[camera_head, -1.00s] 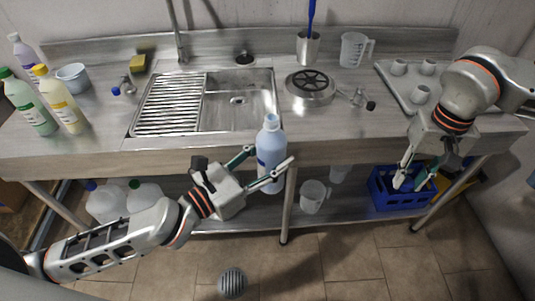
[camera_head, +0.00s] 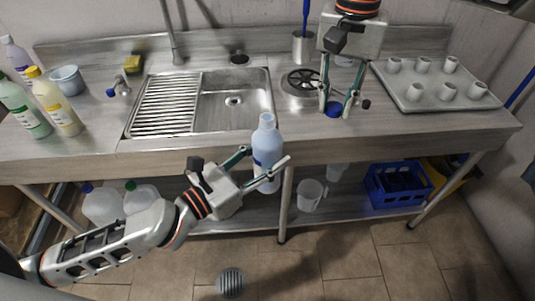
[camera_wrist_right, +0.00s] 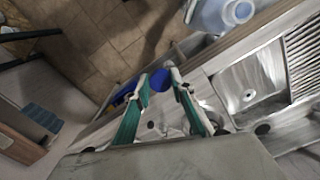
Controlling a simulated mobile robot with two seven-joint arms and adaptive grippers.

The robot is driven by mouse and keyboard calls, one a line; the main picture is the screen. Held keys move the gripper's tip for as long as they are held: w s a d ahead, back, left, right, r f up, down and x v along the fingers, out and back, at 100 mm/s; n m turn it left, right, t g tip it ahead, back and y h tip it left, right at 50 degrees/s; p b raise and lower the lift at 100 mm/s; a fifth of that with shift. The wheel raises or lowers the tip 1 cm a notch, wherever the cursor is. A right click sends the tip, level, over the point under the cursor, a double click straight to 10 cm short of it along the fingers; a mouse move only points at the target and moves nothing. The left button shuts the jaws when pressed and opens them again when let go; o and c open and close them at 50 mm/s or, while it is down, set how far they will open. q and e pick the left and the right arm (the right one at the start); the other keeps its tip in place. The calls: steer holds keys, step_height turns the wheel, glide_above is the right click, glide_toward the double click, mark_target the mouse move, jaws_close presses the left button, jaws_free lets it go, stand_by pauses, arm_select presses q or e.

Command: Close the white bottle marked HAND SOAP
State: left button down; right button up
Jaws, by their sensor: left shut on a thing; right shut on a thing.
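A pale bluish-white bottle (camera_head: 267,141) with a bare, uncapped neck stands upright in my left gripper (camera_head: 268,162), just in front of the counter's front edge. I cannot read its label. My left gripper's fingers are shut on its body from both sides. The bottle's top also shows in the right wrist view (camera_wrist_right: 228,14). My right gripper (camera_head: 337,107) is shut on a round blue cap (camera_head: 334,110), above the counter to the right of the bottle and apart from it. The cap also shows between the fingertips in the right wrist view (camera_wrist_right: 160,79).
A tray (camera_head: 412,104) with several white cups is at the right. Several bottles (camera_head: 58,108) stand at the far left. A blue crate (camera_head: 399,190) sits on the lower shelf.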

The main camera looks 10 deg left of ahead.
step_height(320, 180, up, 8)
steer(key=m, duration=0.1)
glide_above(267, 130)
steer(key=w, duration=0.1)
steer(key=shift+a+f, duration=0.15)
steer(key=shift+f, duration=0.05)
steer(key=shift+f, duration=2)
steer(key=shift+f, duration=0.9)
steer(key=shift+f, duration=0.55)
